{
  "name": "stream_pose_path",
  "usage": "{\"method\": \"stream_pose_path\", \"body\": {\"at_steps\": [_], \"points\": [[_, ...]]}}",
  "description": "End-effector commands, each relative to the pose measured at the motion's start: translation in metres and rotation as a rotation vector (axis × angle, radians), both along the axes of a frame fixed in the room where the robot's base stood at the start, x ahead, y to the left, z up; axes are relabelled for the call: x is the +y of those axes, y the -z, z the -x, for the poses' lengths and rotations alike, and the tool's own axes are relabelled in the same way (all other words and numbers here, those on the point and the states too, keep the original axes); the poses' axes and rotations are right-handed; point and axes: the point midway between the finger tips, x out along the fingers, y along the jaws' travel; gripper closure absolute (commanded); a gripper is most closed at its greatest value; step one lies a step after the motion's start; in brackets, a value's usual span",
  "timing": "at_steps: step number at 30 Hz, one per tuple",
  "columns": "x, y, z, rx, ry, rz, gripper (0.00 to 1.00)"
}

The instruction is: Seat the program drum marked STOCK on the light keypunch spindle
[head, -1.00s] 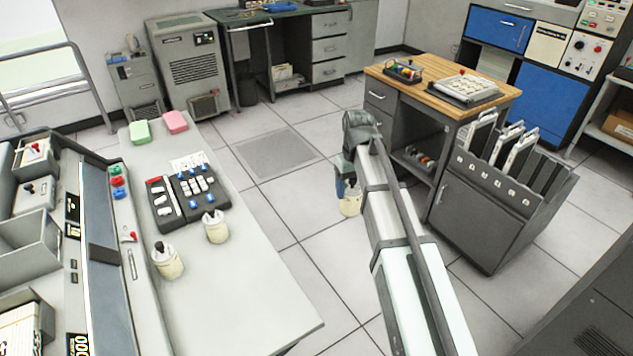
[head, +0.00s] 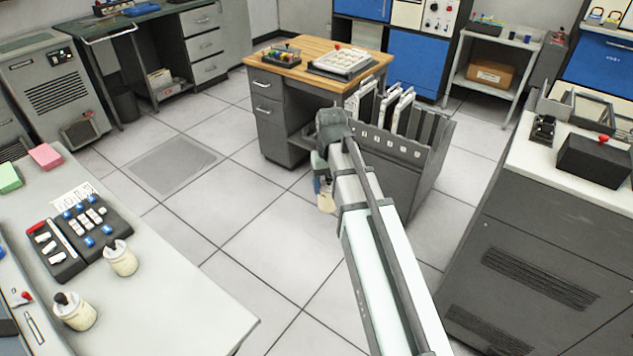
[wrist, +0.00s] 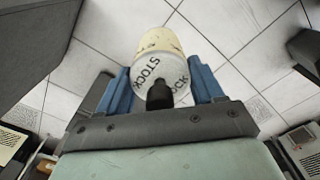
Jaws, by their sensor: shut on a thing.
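My gripper (wrist: 163,82) is shut on a cream drum (wrist: 157,45) with a black knob; dark lettering on its pale end face reads STOCK. Its blue fingers sit on either side of the drum. In the head view the held drum (head: 326,198) shows partly behind my arm, held over open floor. Two similar cream drums with dark knobs, a farther one (head: 120,258) and a nearer one (head: 75,310), stand on the light desk (head: 190,300) at left; no lettering is readable on them. I cannot make out the light keypunch spindle.
A dark keypad (head: 80,235) lies on the left desk. A wood-topped desk (head: 300,52) and a rack with upright panels (head: 400,160) stand beyond my arm. A dark cabinet with a white top (head: 510,160) is at right, holding a black box (head: 595,160). Floor between is clear.

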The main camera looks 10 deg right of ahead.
Motion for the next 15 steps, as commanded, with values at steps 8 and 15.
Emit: {"method": "stream_pose_path", "body": {"at_steps": [8, 15], "points": [[0.02, -0.007, -0.012, -0.001, -0.038, 0.0, 0.76], [0.054, -0.014, -0.023, -0.001, -0.112, 0.0, 0.76]]}}
